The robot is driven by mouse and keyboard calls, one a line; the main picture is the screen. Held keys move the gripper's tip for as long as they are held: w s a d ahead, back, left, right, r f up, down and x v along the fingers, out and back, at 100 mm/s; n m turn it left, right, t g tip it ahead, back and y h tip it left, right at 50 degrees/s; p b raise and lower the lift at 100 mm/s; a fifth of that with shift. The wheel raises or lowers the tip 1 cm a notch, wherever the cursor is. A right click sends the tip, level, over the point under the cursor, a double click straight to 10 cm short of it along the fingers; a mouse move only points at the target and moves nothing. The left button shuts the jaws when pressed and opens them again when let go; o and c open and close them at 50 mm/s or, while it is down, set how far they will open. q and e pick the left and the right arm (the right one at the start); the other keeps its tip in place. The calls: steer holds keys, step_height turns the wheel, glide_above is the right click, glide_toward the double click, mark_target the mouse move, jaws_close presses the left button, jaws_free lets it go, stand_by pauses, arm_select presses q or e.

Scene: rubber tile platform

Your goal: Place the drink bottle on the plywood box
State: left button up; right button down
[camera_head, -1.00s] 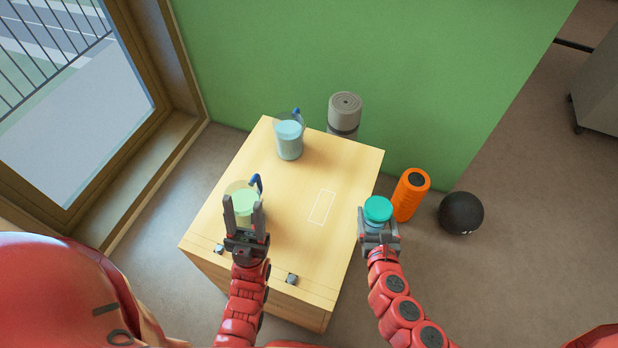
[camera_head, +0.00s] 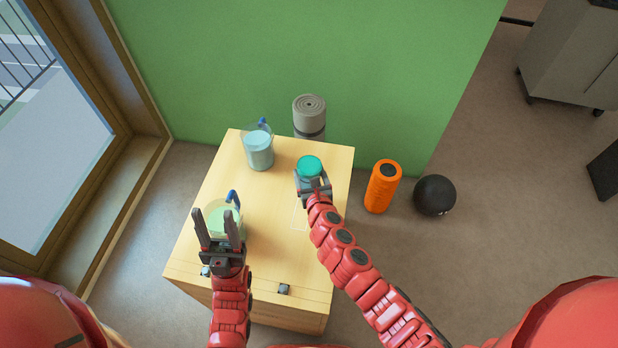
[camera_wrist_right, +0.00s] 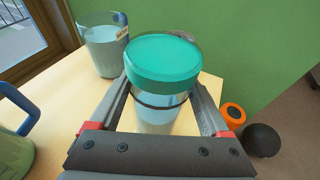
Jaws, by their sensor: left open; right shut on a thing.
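The drink bottle (camera_head: 309,166) has a teal lid and a clear body. My right gripper (camera_head: 313,186) is shut on it and holds it upright over the right part of the plywood box (camera_head: 262,262). In the right wrist view the bottle (camera_wrist_right: 160,85) sits between the two fingers (camera_wrist_right: 160,108); its base is hidden, so I cannot tell whether it touches the box top. My left gripper (camera_head: 220,233) is open and empty, in front of the pitcher with green liquid (camera_head: 222,213).
A pitcher with bluish liquid (camera_head: 258,150) stands at the back left of the box top. A rolled grey mat (camera_head: 309,117), an orange roller (camera_head: 382,187) and a black ball (camera_head: 434,195) stand beyond and right of the box. A white outline is partly hidden under my right gripper.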

steer(key=shift+w+f, duration=0.1)
steer(key=shift+w, duration=0.15)
step_height(320, 180, down, 3)
steer(key=shift+f+b, duration=0.1)
steer(key=shift+b, duration=0.65)
steer(key=shift+a, duration=0.1)
steer(key=shift+f, duration=0.25)
jaws_free()
steer(key=shift+r, duration=0.1)
